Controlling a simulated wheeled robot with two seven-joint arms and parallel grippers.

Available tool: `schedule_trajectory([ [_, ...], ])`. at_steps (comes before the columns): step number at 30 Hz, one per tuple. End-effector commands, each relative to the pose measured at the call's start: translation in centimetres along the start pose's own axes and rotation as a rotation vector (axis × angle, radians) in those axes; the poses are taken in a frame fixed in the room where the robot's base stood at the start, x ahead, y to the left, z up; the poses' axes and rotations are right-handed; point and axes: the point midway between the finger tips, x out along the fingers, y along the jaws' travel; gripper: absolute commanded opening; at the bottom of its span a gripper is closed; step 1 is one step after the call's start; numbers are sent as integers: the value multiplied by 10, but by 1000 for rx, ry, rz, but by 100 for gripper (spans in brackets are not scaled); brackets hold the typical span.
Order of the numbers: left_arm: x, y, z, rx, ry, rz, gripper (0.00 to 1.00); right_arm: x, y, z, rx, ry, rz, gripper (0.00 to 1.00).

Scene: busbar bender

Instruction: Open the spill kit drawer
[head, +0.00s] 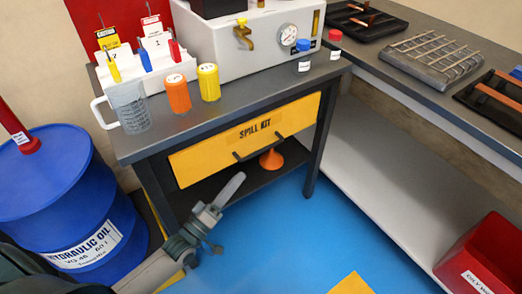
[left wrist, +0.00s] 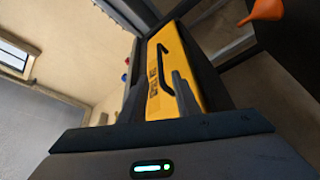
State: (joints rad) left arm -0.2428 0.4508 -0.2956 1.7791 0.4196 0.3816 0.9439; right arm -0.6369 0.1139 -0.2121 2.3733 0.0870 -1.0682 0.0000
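The spill kit drawer (head: 210,156) has a yellow front lettered SPILL KIT and sits closed under the grey bench top. Its dark bar handle (head: 258,149) runs along the lower part of the front. My left gripper (head: 222,212) is below and in front of the drawer, apart from the handle. In the left wrist view, the drawer front (left wrist: 187,58) and handle (left wrist: 163,66) lie ahead, beyond the spread fingers of my left gripper (left wrist: 158,100). Nothing is held between them. My right gripper is in neither view.
A blue hydraulic oil drum (head: 55,190) stands left of the bench. An orange funnel (head: 271,159) is on the shelf under the drawer. A clear jug (head: 130,110) and orange and yellow containers (head: 208,83) stand on top. A red bin (head: 490,255) is right.

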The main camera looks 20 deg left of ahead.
Motion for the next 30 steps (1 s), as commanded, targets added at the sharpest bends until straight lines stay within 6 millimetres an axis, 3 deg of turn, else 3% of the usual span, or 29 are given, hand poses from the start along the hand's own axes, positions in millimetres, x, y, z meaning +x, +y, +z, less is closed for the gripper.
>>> schedule_trajectory([
  [18,109,0,0,1,0,0,29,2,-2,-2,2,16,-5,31],
  [24,127,0,0,1,0,0,29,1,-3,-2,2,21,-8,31],
  [30,132,0,0,1,0,-1,29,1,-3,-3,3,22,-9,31],
])
